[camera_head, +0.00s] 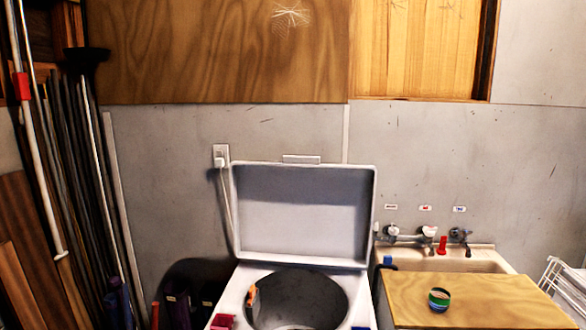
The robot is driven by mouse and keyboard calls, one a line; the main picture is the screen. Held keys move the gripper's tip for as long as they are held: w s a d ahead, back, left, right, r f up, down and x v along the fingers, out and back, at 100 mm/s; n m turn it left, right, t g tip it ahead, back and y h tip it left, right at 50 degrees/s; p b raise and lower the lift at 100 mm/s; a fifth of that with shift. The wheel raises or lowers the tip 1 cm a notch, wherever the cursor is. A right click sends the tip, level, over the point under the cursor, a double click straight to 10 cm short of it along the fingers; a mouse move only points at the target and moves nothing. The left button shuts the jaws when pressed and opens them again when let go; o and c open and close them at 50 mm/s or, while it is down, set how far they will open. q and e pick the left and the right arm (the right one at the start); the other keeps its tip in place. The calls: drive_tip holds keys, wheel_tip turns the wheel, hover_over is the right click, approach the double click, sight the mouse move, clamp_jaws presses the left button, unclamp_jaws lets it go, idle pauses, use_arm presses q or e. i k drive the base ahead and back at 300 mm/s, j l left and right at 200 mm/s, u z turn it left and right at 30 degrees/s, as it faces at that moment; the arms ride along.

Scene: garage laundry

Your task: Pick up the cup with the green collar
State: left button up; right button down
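A small round cup (439,300) with a green band and a dark or blue lower part stands on a wooden board (495,301) at the lower right. The cup is small in view, so its inside is hard to make out. Neither of my grippers shows in the head view, and nothing touches the cup.
A washing machine with its lid (303,215) raised stands left of the board. A sink (450,262) with taps lies behind the board. A white wire rack (566,284) is at the far right. Poles and planks (88,180) lean at the left.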

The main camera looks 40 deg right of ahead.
sight(439, 300)
drive_tip(key=z, duration=1.7)
drive_tip(key=i+j, duration=0.3)
